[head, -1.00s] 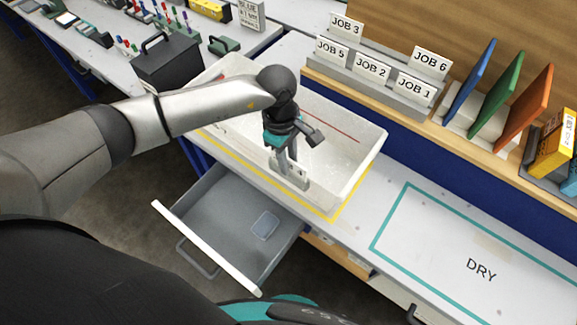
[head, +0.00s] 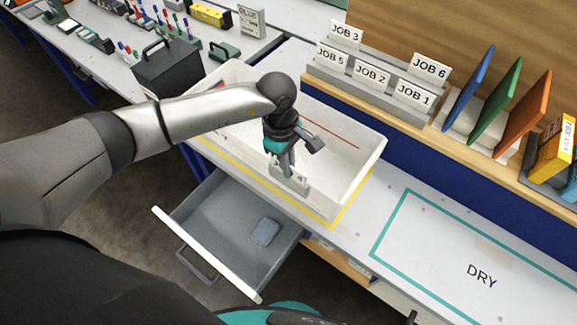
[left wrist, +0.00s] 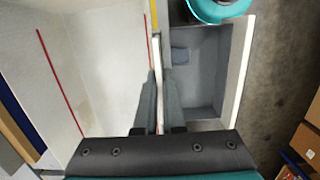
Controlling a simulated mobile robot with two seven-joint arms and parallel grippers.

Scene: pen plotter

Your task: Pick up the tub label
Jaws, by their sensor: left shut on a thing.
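The tub label (head: 290,184) is a small pale plate with dark marks, at the front wall of the white tub (head: 350,190). My left gripper (head: 287,170) points down and is shut on the label's upper part. In the left wrist view the label (left wrist: 157,75) shows edge-on as a thin pale strip between the fingers (left wrist: 158,100). I cannot tell whether the label still touches the tub's wall. The fingers hide part of its face. My right gripper is out of view.
An open grey drawer (head: 210,215) below the tub holds a small blue-grey item (head: 265,231). A black box (head: 168,68) stands behind left. JOB cards (head: 372,75) and coloured panels (head: 522,112) stand on the shelf. The DRY area (head: 440,245) is clear.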

